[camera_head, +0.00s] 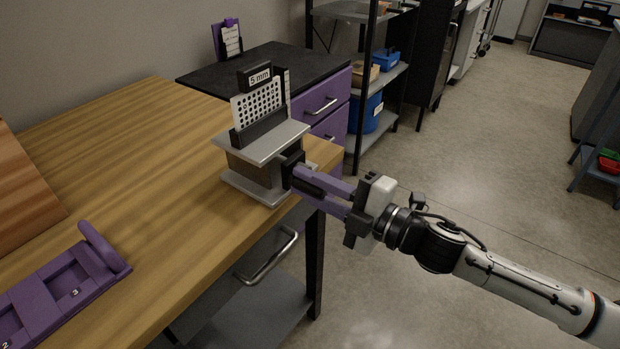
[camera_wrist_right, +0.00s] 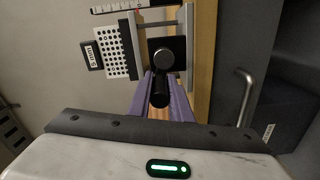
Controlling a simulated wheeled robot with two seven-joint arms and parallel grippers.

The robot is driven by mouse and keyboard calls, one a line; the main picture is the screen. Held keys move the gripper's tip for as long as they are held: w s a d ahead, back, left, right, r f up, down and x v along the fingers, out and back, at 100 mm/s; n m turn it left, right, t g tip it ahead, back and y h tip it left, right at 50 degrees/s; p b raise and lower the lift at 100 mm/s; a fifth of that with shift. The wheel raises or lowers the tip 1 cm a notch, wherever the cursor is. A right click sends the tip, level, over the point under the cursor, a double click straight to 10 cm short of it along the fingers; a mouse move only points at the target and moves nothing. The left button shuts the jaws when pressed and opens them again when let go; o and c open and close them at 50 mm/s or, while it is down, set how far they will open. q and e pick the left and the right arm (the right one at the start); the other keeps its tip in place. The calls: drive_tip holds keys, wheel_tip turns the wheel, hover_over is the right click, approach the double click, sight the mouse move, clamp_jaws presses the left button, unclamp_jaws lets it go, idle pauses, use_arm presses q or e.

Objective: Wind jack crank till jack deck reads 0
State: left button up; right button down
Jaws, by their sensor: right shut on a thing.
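The jack stands near the right edge of the wooden table, with a light grey jack deck (camera_head: 262,146) above a grey base plate (camera_head: 252,189). A white perforated lattice plate (camera_head: 258,103) stands upright in a dark holder on the deck, with a black "5 mm" label (camera_head: 259,78) on top. The jack crank (camera_head: 291,165) is on the side facing my right arm; its round hub and black handle (camera_wrist_right: 160,92) show in the wrist view. My right gripper (camera_head: 299,176) is shut on the crank handle. My left gripper is out of view.
A purple tray (camera_head: 72,283) with numbered recesses lies at the table's front left, beside a brown wooden board (camera_head: 22,195). A black-topped purple drawer cabinet (camera_head: 328,100) stands behind the table. A pale scale strip (camera_wrist_right: 120,6) shows behind the lattice; its reading is illegible.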

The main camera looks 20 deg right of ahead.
drive_tip(key=n, duration=0.1)
drive_tip(key=f+n, duration=0.1)
drive_tip(key=n, duration=0.3)
drive_tip(key=shift+f+n+b, duration=0.3)
drive_tip(key=shift+f+b, duration=0.1)
drive_tip(key=n+b, duration=0.1)
drive_tip(key=n, duration=0.3)
drive_tip(key=w+d+f+n+b, duration=0.1)
drive_tip(key=n, duration=0.2)
drive_tip(key=f+n+b, duration=0.1)
drive_tip(key=n, duration=0.3)
drive_tip(key=shift+w+d+f+n, duration=0.15)
drive_tip(key=shift+d+f+n, duration=0.05)
drive_tip(key=shift+d+n, duration=0.15)
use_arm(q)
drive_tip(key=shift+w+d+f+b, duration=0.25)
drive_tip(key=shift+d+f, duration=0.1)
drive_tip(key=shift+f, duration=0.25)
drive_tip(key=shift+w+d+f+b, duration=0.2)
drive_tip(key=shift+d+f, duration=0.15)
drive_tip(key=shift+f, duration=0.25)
use_arm(e)
drive_tip(key=shift+w+d+n, duration=0.15)
drive_tip(key=shift+d+n, duration=0.05)
drive_tip(key=shift+n, duration=0.65)
drive_tip(key=shift+w+d+n, duration=0.1)
drive_tip(key=shift+d+n, duration=0.1)
drive_tip(key=shift+n, duration=0.6)
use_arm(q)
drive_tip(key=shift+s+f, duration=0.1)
